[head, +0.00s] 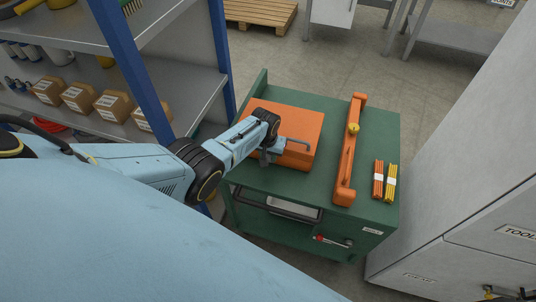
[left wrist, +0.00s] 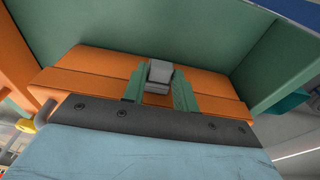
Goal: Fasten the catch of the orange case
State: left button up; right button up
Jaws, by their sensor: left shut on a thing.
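In the left wrist view the gripper's two green fingers (left wrist: 158,92) stand on either side of the grey catch (left wrist: 159,74) on the case front (left wrist: 85,85). The gripper is shut on the catch. In the head view the catch is hidden by the gripper. I cannot tell whether the catch is latched. My right gripper is not in view.
A long orange bar-shaped thing (head: 345,170) with a yellow knob (head: 353,129) lies right of the case on the green cart (head: 383,130). Orange and yellow stick bundles (head: 378,181) lie beyond it. A blue-posted shelf (head: 185,80) stands left, a grey cabinet (head: 460,170) right.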

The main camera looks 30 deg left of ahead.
pick_arm(q)
jog(key=o, duration=0.9)
jog(key=shift+s+d+r+p, duration=0.1)
jog(key=shift+s+r+p, duration=0.5)
jog(key=shift+r, duration=1.6)
jog(key=shift+s+d+r+p, duration=0.1)
jog(key=shift+r+p, duration=1.05)
jog(key=shift+r, duration=1.05)
jog(key=shift+s+d+r+p, duration=0.1)
jog(key=shift+s+r+p, duration=0.5)
jog(key=shift+r, duration=1.6)
jog(key=shift+w, duration=0.25)
